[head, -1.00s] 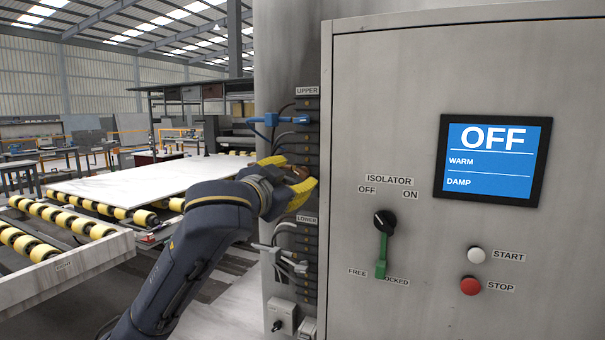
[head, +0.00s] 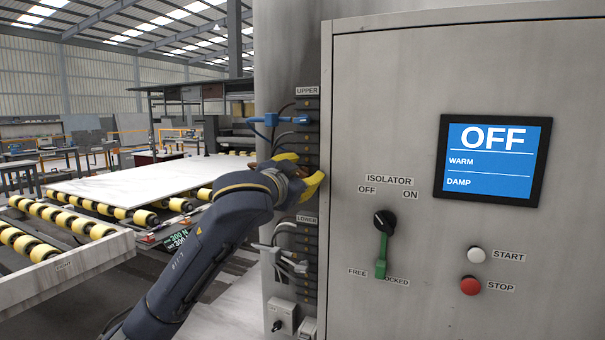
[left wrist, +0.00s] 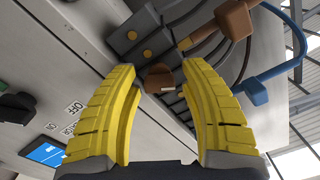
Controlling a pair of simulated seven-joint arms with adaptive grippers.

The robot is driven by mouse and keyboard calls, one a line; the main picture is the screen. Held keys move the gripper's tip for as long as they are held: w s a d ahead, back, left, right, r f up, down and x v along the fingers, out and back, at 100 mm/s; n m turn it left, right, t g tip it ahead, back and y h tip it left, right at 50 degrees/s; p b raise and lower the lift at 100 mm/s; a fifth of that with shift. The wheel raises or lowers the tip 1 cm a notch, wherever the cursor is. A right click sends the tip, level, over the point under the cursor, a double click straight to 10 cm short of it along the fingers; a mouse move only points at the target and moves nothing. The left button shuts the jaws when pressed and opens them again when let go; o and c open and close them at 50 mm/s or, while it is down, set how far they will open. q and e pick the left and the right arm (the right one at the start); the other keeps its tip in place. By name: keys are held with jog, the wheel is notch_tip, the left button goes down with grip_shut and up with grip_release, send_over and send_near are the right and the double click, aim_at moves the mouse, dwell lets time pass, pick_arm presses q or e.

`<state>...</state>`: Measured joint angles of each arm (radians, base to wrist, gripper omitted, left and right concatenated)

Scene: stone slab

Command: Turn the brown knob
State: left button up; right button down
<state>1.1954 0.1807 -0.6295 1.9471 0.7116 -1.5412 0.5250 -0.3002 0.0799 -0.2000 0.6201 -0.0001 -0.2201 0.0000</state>
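The brown knob (left wrist: 160,79) shows in the left wrist view as a small brown block between and beyond my two yellow fingertips. It sits on the edge of the dark terminal strip (left wrist: 134,33). My left gripper (left wrist: 160,66) has its fingers spread, with a gap on both sides of the brown piece. In the head view my left gripper (head: 302,170) is at the strip between the UPPER and LOWER labels, and its fingers mostly hide the knob. My right gripper is in neither view.
A brown plug (left wrist: 237,20) and a blue plug (left wrist: 256,92) with cables are close to my fingers. Right of the strip is the cabinet, with a black isolator switch with green handle (head: 382,245), a screen (head: 492,160), and white and red buttons.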

pick_arm(q)
grip_shut()
